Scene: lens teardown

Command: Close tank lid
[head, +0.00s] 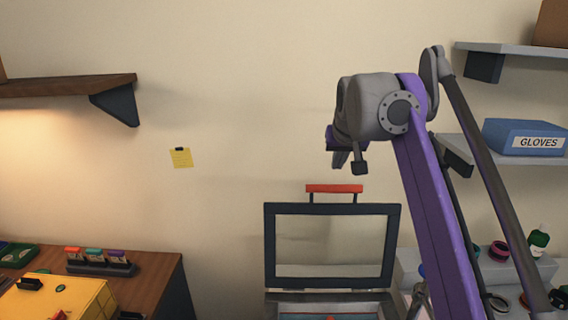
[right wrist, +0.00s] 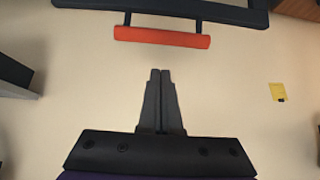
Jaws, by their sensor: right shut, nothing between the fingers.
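The tank lid (head: 269,245) is a dark frame around a clear pane and stands upright, open, at the back of the tank (head: 280,297). A red-orange handle (head: 334,188) sits on its top edge. The handle also shows in the right wrist view (right wrist: 162,37), with part of the lid's dark frame beyond it. My right gripper (head: 350,165) is above the handle in the head view, apart from it. In the right wrist view its fingers (right wrist: 160,74) are together and empty, pointing toward the handle with a gap between. My left gripper is out of view.
A wooden bench (head: 155,268) with a yellow box (head: 65,297) and a small rack (head: 100,265) is at left. Shelves at right hold a blue GLOVES bin (head: 525,137). A green bottle (head: 539,241) stands right of the tank. A wooden shelf (head: 70,86) juts from the wall.

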